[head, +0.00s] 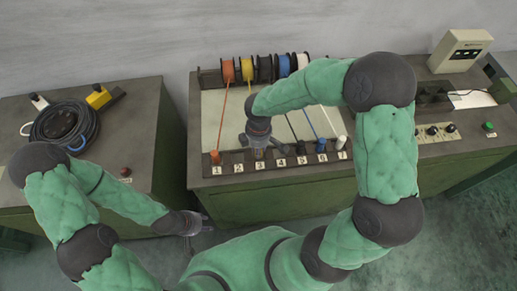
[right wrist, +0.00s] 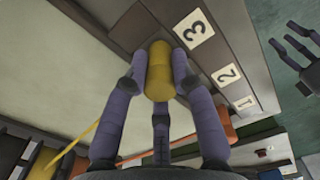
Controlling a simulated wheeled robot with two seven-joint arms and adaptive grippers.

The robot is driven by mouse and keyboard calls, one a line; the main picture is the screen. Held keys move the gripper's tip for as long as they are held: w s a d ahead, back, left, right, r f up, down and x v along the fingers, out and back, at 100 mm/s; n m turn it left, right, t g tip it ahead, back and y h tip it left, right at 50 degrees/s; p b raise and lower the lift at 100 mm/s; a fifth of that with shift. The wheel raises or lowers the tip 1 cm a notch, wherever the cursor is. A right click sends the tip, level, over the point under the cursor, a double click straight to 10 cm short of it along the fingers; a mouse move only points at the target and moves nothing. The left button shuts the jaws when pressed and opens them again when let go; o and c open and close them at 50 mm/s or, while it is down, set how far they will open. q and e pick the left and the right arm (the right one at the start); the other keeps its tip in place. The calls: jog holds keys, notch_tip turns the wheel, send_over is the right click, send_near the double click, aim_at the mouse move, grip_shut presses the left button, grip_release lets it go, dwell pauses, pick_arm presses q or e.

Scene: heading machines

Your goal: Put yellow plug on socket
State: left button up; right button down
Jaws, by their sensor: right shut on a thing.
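My right gripper (head: 258,150) is over the numbered socket strip (head: 285,160) near label 3. In the right wrist view its fingers (right wrist: 160,85) are shut around the yellow plug (right wrist: 158,70), which is next to label 3 (right wrist: 194,29). The plug's far end is hidden, so I cannot tell whether it is in a socket. A yellow cable (right wrist: 85,133) shows at the lower left of that view. My left gripper (head: 195,223) is low in front of the benches, empty, with its fingers spread in the right wrist view (right wrist: 295,45).
An orange plug (head: 215,157) stands at label 1. Black, blue (head: 321,145) and white (head: 342,143) plugs stand toward the right end. Cable spools (head: 228,70) line the back. A black cable coil (head: 65,122) and yellow block (head: 97,97) lie on the left bench.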

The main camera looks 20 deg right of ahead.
jog(key=shift+f, duration=0.15)
jog(key=c, duration=1)
grip_release()
notch_tip(320, 180, up, 12)
jog(key=p, duration=0.3)
jog(key=shift+r, duration=0.2)
